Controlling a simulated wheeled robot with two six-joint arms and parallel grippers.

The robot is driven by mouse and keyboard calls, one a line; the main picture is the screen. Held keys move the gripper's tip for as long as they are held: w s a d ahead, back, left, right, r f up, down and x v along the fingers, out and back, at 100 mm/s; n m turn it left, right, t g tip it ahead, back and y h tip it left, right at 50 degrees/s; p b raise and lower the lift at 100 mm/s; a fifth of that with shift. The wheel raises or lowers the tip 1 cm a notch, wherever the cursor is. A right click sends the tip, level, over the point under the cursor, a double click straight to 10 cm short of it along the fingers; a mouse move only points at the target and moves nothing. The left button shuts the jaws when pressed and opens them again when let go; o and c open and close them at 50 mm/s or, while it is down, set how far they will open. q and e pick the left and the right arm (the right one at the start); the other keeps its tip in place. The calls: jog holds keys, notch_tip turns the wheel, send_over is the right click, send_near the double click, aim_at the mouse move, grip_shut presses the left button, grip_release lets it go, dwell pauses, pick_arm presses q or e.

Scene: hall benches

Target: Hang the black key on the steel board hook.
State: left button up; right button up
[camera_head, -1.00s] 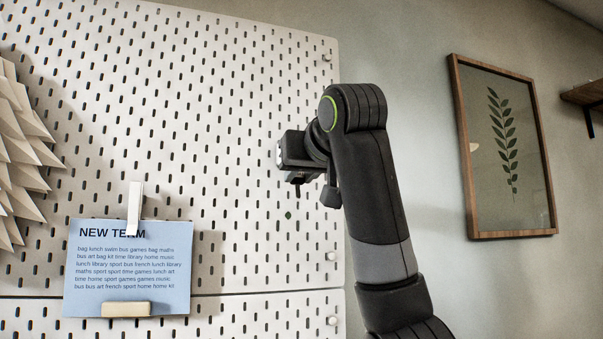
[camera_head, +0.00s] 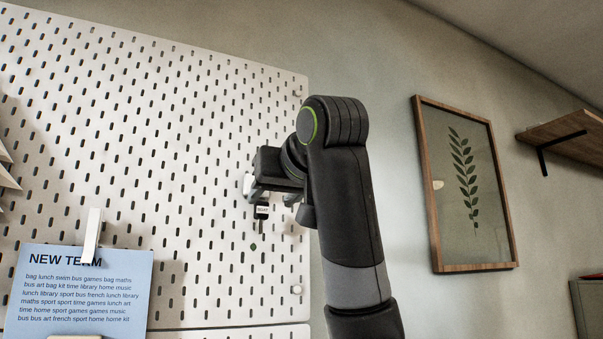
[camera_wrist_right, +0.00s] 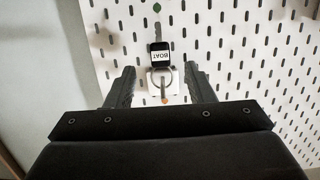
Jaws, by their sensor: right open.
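The black key (camera_head: 262,212), with a white label, hangs just below my right gripper (camera_head: 262,186) in the head view. In the right wrist view the black key (camera_wrist_right: 160,46) has a label reading BOAT. It hangs at the steel hook (camera_wrist_right: 163,79), and its top appears to be on the hook. The hook sits on a white plate (camera_wrist_right: 176,94) against the board. My right gripper (camera_wrist_right: 160,75) is open, with one finger on each side of the hook and key, apart from both. My left gripper is out of view.
The white pegboard (camera_head: 180,150) fills the left. A blue notice (camera_head: 85,290) with a white clip (camera_head: 92,235) is at lower left. A green dot (camera_head: 253,246) is on the board below the key. A framed leaf picture (camera_head: 430,185) and a shelf (camera_head: 560,130) are at right.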

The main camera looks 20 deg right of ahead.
jog(key=b+v, duration=0.9)
jog(key=v, duration=0.4)
jog(key=shift+s, duration=0.3)
